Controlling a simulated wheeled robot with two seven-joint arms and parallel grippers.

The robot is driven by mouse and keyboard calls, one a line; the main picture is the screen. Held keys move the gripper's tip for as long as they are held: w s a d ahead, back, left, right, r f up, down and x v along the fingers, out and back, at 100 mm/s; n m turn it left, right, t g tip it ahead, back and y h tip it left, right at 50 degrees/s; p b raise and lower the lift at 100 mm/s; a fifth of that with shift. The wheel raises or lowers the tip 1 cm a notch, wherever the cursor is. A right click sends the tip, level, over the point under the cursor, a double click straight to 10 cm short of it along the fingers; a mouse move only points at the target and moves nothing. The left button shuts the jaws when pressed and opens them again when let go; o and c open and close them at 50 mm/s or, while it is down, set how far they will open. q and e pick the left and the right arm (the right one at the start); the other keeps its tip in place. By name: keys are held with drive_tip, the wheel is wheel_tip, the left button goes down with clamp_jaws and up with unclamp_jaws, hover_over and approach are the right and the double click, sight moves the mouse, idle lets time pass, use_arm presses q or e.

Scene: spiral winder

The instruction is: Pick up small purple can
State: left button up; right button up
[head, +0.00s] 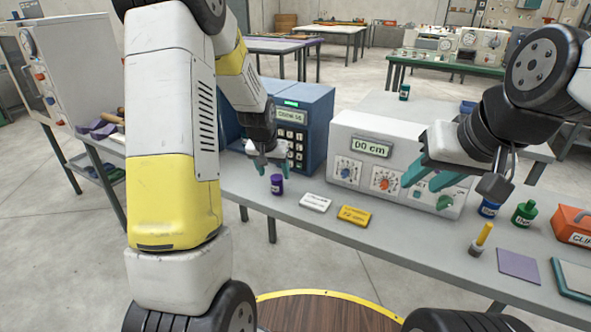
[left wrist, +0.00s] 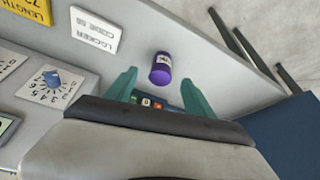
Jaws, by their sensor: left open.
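The small purple can (head: 277,184) stands on the grey table near its front edge, left of a white card. It also shows in the left wrist view (left wrist: 161,68), just beyond and between my open left fingertips. My left gripper (head: 271,165) is open with teal fingers, close above and behind the can in the head view. Nothing is between its fingers. My right gripper (head: 425,172) has its teal fingers apart in front of the white machine, far to the right of the can, and holds nothing that I can see.
A blue keypad box (head: 305,115) stands behind the can, and a white dial machine (head: 395,140) to its right. A white card (head: 315,202) and a yellow card (head: 354,215) lie to the can's right. Bottles (head: 524,213) and an orange box (head: 573,226) are further right.

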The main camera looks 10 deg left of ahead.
sight(277, 185)
use_arm(q)
drive_tip(key=shift+w+d+f, duration=0.15)
drive_tip(key=shift+w+f, duration=0.45)
drive_tip(key=shift+f, duration=0.15)
drive_tip(key=x, duration=0.7)
drive_tip(key=shift+s+a+f, duration=0.1)
drive_tip(key=shift+s+a, duration=0.05)
drive_tip(key=shift+a, duration=0.1)
drive_tip(key=shift+c, duration=0.2)
clamp_jaws()
